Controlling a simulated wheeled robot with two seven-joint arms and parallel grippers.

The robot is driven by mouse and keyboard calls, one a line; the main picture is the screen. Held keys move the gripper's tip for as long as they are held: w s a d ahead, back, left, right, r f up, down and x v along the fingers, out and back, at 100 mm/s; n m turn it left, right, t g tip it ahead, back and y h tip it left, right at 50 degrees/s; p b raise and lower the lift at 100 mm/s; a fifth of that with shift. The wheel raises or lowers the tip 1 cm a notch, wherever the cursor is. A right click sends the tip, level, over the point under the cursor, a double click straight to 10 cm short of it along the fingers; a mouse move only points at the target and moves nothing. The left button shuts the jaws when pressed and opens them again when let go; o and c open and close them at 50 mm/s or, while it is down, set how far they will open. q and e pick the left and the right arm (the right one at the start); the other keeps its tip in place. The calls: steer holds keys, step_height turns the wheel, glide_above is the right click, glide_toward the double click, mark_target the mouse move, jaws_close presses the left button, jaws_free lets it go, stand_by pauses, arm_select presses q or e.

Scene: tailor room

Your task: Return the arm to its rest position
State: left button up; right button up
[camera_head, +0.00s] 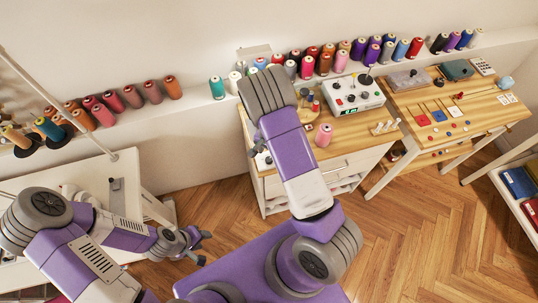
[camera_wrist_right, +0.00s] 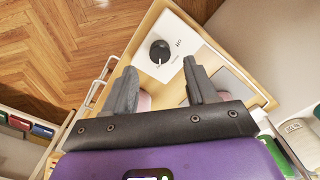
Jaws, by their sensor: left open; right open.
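My left gripper (camera_head: 203,247) is at lower left in the head view, open and empty, low beside the white table. My right arm (camera_head: 290,155) rises in the middle of the head view and bends in front of the wooden-top cabinet. It hides most of its own gripper there. In the right wrist view my right gripper (camera_wrist_right: 158,70) is open, its two grey fingers apart with nothing held between them. Below it are a white panel with a black knob (camera_wrist_right: 160,51) and a wooden surface. Pink patches show beside the fingers, partly hidden.
A white table (camera_head: 75,173) is at left. Many thread spools line the wall ledge. Open floor (camera_head: 420,240) lies at lower right.

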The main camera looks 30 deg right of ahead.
steer(key=shift+r, duration=1.25)
steer(key=s+a+f+n+y, duration=0.1)
steer(key=s+a+f+n, duration=0.4)
steer(key=s+f, duration=0.4)
steer(key=s+a+r+n+y, duration=0.2)
steer(key=s+a+n+y, duration=0.15)
steer(key=s+a, duration=0.6)
step_height(320, 180, down, 10)
steer(key=w+a+b, duration=0.1)
steer(key=w+b, duration=0.1)
steer(key=b, duration=0.8)
steer(key=shift+w+a+f+t+b, duration=0.2)
steer(key=shift+w+a+t+b, duration=0.05)
steer(key=shift+a+t+b, duration=0.1)
stand_by(2.3)
